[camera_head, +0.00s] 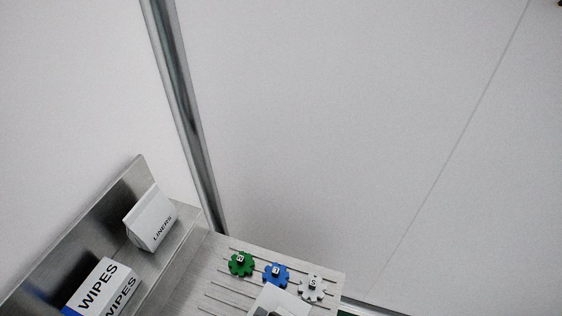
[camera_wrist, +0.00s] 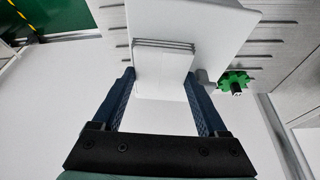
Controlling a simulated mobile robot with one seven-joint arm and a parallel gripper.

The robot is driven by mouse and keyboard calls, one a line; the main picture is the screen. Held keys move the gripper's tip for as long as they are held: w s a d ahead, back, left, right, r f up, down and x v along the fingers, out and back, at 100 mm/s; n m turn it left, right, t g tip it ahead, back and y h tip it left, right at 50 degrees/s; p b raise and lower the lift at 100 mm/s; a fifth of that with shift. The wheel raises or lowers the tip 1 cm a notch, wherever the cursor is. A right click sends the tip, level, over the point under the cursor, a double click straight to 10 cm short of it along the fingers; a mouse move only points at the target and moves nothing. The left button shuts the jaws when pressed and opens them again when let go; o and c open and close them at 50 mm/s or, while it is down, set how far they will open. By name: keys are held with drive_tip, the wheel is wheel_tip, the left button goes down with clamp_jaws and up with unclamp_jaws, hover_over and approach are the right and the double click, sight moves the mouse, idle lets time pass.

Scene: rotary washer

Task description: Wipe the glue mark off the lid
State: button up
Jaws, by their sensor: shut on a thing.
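My gripper (camera_wrist: 160,76) shows in the wrist view, its two blue fingers on either side of a white layered pad (camera_wrist: 165,57) that looks like a folded wipe. It is shut on this pad. Beyond the pad is a broad plain white panel (camera_wrist: 190,20), possibly the lid; I cannot tell whether the pad touches it. In the head view a white piece (camera_head: 280,299) with a dark part shows at the bottom edge, mostly cut off. I see no glue mark in either view.
In the head view a WIPES box (camera_head: 97,284) and a LINERS box (camera_head: 151,222) stand in a metal tray (camera_head: 140,172) at left. Green (camera_head: 241,264), blue (camera_head: 277,274) and pale (camera_head: 312,288) toothed knobs lie on the grooved surface (camera_head: 222,279). A green knob (camera_wrist: 236,81) is right of my gripper.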

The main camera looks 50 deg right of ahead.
drive_tip(key=shift+s+a+f+p, duration=0.1)
drive_tip(key=shift+s+a+p, duration=0.05)
drive_tip(key=shift+a, duration=0.5)
drive_tip(key=shift+s+a+f+p, duration=0.1)
drive_tip(key=shift+s+a+p, duration=0.05)
drive_tip(key=shift+a, duration=0.5)
drive_tip(key=shift+a+r, duration=0.1)
drive_tip(key=shift+a, duration=0.05)
drive_tip(key=shift+s+a+r+p, duration=0.15)
drive_tip(key=shift+a+p, duration=0.1)
drive_tip(key=shift+a, duration=0.35)
drive_tip(key=shift+s+a+f+p, duration=0.1)
drive_tip(key=shift+s+a+p, duration=0.1)
drive_tip(key=shift+a, duration=0.35)
drive_tip(key=shift+w+d, duration=0.1)
drive_tip(key=shift+d, duration=0.05)
drive_tip(key=shift+w+d, duration=0.25)
drive_tip(key=shift+d, duration=0.95)
drive_tip(key=shift+d, duration=0.15)
